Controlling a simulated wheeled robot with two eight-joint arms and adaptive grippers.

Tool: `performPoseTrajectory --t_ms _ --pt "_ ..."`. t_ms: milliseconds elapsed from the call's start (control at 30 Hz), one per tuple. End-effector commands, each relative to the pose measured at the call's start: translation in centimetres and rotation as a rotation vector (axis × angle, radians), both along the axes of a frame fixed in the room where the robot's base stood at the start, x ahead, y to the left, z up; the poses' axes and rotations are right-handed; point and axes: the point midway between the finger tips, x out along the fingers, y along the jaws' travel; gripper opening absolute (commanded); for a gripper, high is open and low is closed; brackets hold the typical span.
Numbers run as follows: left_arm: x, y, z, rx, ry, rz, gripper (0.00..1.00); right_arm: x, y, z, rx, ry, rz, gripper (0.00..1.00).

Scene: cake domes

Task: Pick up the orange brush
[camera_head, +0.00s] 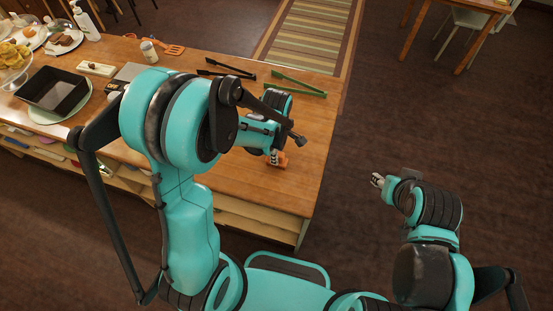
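A small orange object, seemingly the orange brush (282,161), lies on the wooden counter near its right end. My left gripper (273,157) points down right at it, and its fingertips overlap the brush's left part in this view. The arm and the small size hide whether the fingers are open or shut on it. My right gripper (376,180) is off to the right of the counter, above the dark floor, with nothing seen in it. Its finger gap is too small to make out.
Black tongs (230,68) and green tongs (299,83) lie on the counter (290,190) beyond my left arm. An orange slotted turner (172,49), a can (148,52), a black tray (54,91) and cake domes stand farther left. The counter's front right corner is clear.

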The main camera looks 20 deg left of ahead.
Motion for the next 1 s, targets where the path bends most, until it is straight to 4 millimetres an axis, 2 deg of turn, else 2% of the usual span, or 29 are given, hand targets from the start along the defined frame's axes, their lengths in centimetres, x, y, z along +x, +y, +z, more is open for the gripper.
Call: performPoseTrajectory --t_ms 33,67,467,667,767,1000 --pt "0.0 0.0 0.0 0.000 0.000 0.000 0.07 0.0 0.0 0.0 0.000 0.000 0.000 0.40" --pt "0.0 0.0 0.0 0.000 0.000 0.000 0.00 0.0 0.0 0.0 0.000 0.000 0.000 0.40" --pt "0.0 0.0 0.3 0.000 0.000 0.000 0.00 0.0 0.0 0.1 0.000 0.000 0.000 0.40" --pt "0.0 0.0 2.4 0.000 0.000 0.000 0.00 0.0 0.0 0.6 0.000 0.000 0.000 0.40" --pt "0.0 0.0 4.4 0.000 0.000 0.000 0.00 0.0 0.0 1.1 0.000 0.000 0.000 0.40" --pt "-1.0 -5.5 7.5 0.000 0.000 -0.008 0.00 0.0 0.0 1.8 0.000 0.000 0.000 0.40"
